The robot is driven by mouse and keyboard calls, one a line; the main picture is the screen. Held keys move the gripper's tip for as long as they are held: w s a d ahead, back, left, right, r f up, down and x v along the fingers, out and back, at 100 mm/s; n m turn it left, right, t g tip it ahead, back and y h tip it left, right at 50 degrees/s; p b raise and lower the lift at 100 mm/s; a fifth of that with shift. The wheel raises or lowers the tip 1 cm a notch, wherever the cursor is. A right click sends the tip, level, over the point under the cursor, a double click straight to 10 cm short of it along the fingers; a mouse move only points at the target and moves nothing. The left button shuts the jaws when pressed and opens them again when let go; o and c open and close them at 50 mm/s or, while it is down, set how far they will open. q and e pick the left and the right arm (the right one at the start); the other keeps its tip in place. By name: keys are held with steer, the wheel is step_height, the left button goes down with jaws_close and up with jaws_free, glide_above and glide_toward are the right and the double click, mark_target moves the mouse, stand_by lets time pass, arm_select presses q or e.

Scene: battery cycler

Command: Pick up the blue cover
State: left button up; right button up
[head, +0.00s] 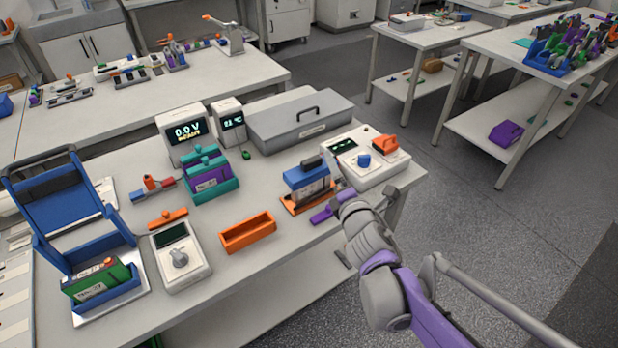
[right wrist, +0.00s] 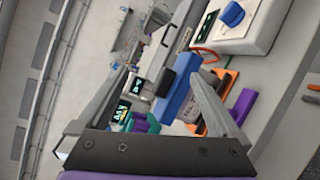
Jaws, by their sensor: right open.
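A blue block-like cover with a black handle (head: 307,178) stands upright on an orange tray (head: 289,207) at the right part of the table. It is also in the right wrist view (right wrist: 178,95), tilted in the picture, with a white label below the blue part. My right gripper (right wrist: 140,100) is open, and the blue cover shows ahead, between its spread fingers; I cannot tell the exact gap, and nothing is gripped. In the head view my right arm reaches in from the lower right, and its fingers are mostly hidden by the wrist. My left gripper is not in view.
A white instrument with a blue knob (head: 359,180) stands right of the cover. A purple piece (head: 333,209) lies in front of it. An empty orange bin (head: 247,232) is to the left, and a grey case (head: 300,130) is behind. Teal holders (head: 209,185) stand farther left.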

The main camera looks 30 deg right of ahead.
mark_target(311, 167)
steer(key=f+n+y+b, duration=0.1)
steer(key=n+y, duration=0.1)
steer(key=n, duration=0.3)
steer(key=w+f+n+t+y, duration=0.1)
steer(key=n+y, duration=0.1)
steer(key=n, duration=0.3)
steer(key=w+f+n+t+y+b, duration=0.1)
steer(key=f+n+y, duration=0.1)
steer(key=n, duration=0.4)
steer(key=shift+w+b, duration=0.25)
steer(key=shift+b, duration=0.05)
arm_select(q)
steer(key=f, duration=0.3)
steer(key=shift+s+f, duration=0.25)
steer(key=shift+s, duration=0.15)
arm_select(e)
steer(key=w+a+n, duration=0.1)
steer(key=w, duration=0.9)
steer(key=shift+w+a+f+n+y, duration=0.2)
steer(key=shift+w+n+y, duration=0.1)
steer(key=shift+w+y, duration=0.1)
steer(key=c, duration=1.4)
steer(key=shift+r, duration=0.1)
